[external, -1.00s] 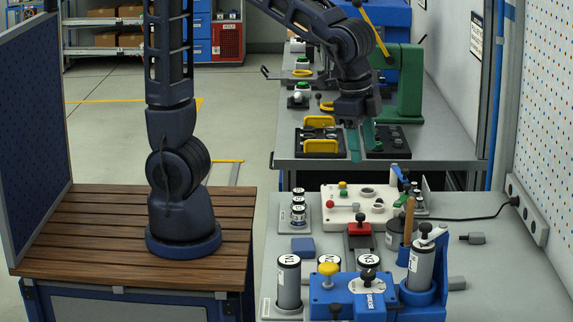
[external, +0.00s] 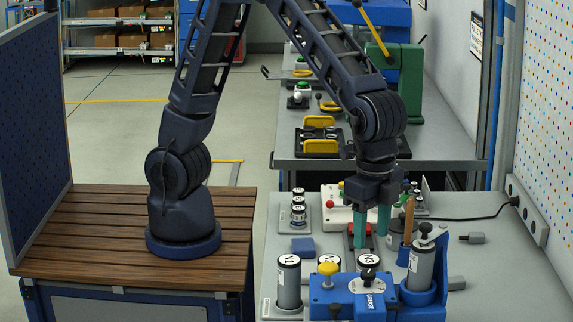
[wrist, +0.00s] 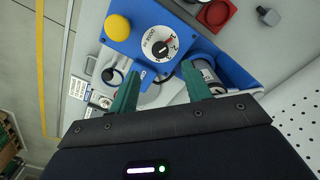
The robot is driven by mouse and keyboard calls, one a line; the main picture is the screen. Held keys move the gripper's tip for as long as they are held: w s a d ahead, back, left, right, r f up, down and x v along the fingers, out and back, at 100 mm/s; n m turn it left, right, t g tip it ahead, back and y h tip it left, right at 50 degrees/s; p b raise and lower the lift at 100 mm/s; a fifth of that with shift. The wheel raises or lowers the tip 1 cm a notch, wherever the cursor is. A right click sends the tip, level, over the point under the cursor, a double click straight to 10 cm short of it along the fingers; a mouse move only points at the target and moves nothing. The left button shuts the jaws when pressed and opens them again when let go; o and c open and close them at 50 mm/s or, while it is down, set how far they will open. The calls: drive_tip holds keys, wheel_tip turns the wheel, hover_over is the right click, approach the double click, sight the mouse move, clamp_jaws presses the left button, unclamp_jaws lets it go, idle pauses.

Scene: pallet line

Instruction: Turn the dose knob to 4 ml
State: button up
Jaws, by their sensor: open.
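The dose dial (wrist: 160,46) is a white disc with dark marks, a small dark knob and a touch of red, on a blue dosing unit (wrist: 127,47). Its setting is too small to read. In the external view the blue unit (external: 325,297) stands at the front of the near bench, with the dark knob (external: 367,276) over a white plate. My gripper (external: 373,238) points down behind and above the unit, its green fingers apart and empty. In the wrist view the fingertips of my gripper (wrist: 162,76) lie just below the dial, apart from it.
A yellow button (wrist: 117,27) sits beside the dial. A grey cylinder (external: 421,267) stands right of the knob in a blue holder. White-capped cylinders, including one marked N1 (external: 289,282), stand to the left. A red-topped block (external: 352,229) is near the fingers.

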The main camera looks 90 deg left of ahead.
sight(368, 272)
wheel_tip(368, 272, down, 8)
idle(0.4)
drive_tip(key=c, duration=1)
